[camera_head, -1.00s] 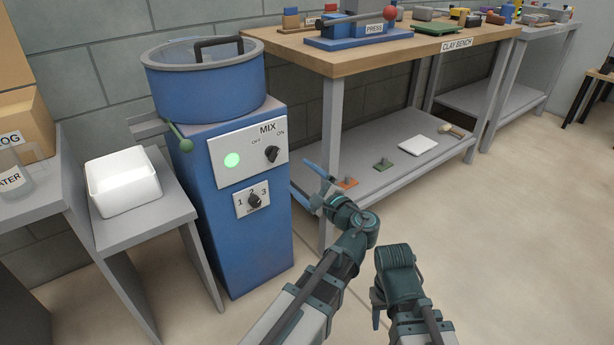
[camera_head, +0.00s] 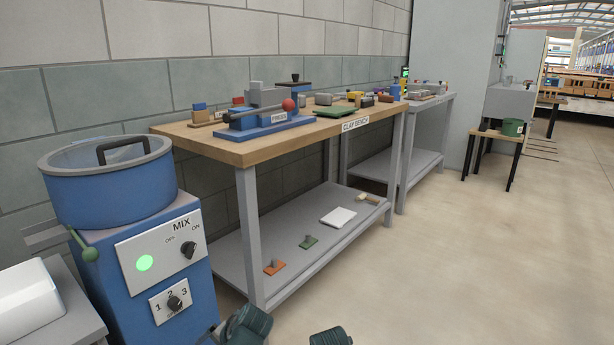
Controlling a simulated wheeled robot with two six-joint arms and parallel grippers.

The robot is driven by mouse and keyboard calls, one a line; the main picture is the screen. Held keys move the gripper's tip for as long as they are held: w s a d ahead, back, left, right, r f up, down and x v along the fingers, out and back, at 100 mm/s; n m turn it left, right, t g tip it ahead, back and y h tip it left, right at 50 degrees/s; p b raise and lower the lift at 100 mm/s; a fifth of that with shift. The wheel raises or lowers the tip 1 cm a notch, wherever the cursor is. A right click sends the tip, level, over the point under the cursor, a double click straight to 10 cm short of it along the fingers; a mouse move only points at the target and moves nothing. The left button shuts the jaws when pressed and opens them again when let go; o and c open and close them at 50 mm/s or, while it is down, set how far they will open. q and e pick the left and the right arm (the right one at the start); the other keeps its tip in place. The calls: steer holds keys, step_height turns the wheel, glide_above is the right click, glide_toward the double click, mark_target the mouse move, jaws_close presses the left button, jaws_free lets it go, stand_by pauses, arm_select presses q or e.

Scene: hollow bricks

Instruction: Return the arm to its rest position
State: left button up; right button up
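My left arm (camera_head: 245,325) shows only as a dark teal wrist part at the bottom edge, right of the blue mixer. A thin bit of what looks like its gripper shows beside the mixer's lower corner, too cut off to tell open from shut. My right arm (camera_head: 330,337) shows only as a small dark teal piece at the bottom edge. Its gripper is below the picture. Neither arm visibly touches anything.
The blue mixer (camera_head: 110,190) stands at left, its green light (camera_head: 144,263) lit. A white bin (camera_head: 28,305) is beside it. The clay bench (camera_head: 215,143) with a press (camera_head: 262,125) stands behind. Open floor (camera_head: 450,270) lies to the right.

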arm_select(q)
steer(key=s+d+f+n+g+h, duration=0.2)
steer(key=s+d+f+n+h, duration=0.2)
steer(key=s+d+n+h, duration=0.25)
steer(key=s+d+r+m+g+p, duration=0.1)
steer(key=s+d+r+m+p, duration=0.45)
steer(key=d+r+p, duration=0.55)
step_height(320, 180, up, 36)
steer(key=p, duration=3.6)
steer(key=shift+w+d+y, duration=0.3)
steer(key=shift+y, duration=0.05)
steer(key=shift+f, duration=0.1)
